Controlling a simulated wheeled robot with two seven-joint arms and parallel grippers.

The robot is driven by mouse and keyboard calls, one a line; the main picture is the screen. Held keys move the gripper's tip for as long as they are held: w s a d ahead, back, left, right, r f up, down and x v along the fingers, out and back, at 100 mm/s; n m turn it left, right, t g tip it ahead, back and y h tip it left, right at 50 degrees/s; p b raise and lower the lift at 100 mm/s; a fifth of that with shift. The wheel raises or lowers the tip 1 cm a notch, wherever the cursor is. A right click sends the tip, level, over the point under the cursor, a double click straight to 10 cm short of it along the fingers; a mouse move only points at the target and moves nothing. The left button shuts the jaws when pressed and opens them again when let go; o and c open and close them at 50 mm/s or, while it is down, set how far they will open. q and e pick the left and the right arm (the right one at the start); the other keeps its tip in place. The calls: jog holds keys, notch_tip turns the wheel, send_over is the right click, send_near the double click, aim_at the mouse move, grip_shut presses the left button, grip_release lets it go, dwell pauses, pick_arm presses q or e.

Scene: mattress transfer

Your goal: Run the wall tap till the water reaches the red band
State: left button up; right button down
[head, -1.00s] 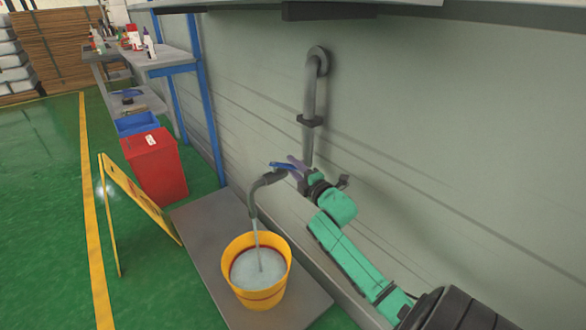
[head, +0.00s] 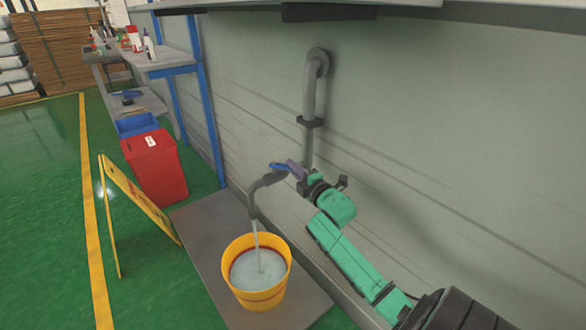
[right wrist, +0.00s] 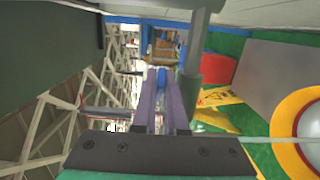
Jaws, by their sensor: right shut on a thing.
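The grey wall tap (head: 270,181) hangs from a pipe on the wall, and its spout points down over the yellow bucket (head: 257,298). A stream of water (head: 257,240) runs from the spout into the bucket. The water surface (head: 262,272) is high inside, and a thin strip of the red band (head: 240,258) shows just above it at the inner wall. My right gripper (head: 290,167) is shut on the tap's blue handle (head: 279,166). In the right wrist view, its purple fingers (right wrist: 164,95) close around the handle. My left gripper is not in view.
The bucket stands on a grey platform (head: 205,225) by the wall. A yellow floor sign (head: 140,200) and a red bin (head: 155,165) stand to the left. A blue-framed shelf (head: 207,110) is behind. Open green floor lies at the left.

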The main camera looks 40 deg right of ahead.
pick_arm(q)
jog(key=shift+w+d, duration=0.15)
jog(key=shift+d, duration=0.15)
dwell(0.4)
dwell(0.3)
